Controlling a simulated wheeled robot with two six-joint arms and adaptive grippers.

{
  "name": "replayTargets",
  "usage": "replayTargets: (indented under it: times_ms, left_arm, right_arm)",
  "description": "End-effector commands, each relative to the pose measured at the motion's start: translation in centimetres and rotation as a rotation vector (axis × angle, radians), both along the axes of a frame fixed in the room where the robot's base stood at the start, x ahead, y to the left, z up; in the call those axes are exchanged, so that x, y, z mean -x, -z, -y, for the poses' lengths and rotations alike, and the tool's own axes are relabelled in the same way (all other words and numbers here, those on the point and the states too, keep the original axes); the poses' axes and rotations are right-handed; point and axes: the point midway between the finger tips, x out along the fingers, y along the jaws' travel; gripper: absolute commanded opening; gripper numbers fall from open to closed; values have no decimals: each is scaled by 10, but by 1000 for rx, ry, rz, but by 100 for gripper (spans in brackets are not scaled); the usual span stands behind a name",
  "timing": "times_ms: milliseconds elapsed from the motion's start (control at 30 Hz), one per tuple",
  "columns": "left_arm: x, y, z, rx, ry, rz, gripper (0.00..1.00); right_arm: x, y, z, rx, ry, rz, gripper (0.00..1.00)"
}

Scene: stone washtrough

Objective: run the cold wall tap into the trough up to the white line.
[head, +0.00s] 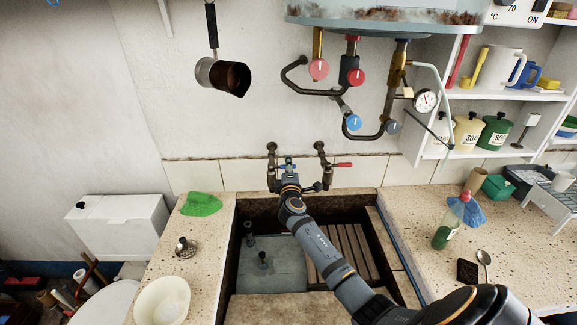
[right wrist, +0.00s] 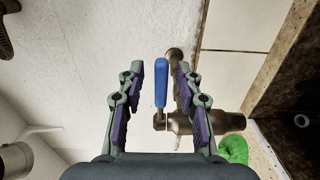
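The cold tap's blue lever (right wrist: 160,83) stands between the two fingers of my right gripper (right wrist: 159,68) in the right wrist view, with a gap on each side. The gripper is open and not touching the lever. The brass tap body (right wrist: 205,123) lies just behind and right of the lever. In the head view my right gripper (head: 287,165) is at the left wall tap and largely covers it. The stone trough (head: 243,215) lies below, partly hidden by my right arm. I cannot make out a white line or running water. My left gripper is not in view.
A red-handled tap (head: 342,165) is close on the right. A heater (head: 385,28) with pipes and valves hangs above. A slatted rack (head: 345,255) lies in the trough. A green cloth (head: 201,204), a bowl (head: 162,301) and a bottle (head: 447,232) stand on the side counters.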

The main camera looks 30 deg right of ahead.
Motion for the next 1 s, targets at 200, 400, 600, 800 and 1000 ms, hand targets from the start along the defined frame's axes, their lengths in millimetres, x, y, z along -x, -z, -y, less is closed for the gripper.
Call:
replayTargets:
  times_ms: [200,400,600,800,1000]
  left_arm:
    - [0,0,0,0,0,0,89]
    - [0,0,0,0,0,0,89]
    - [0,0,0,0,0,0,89]
    - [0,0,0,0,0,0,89]
    - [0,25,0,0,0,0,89]
  right_arm:
    - [0,0,0,0,0,0,35]
    - [0,0,0,1,0,-1,8]
    - [0,0,0,1,0,1,0]
    - [0,-1,0,1,0,2,0]
    - [3,7,-5,-2,86,7,0]
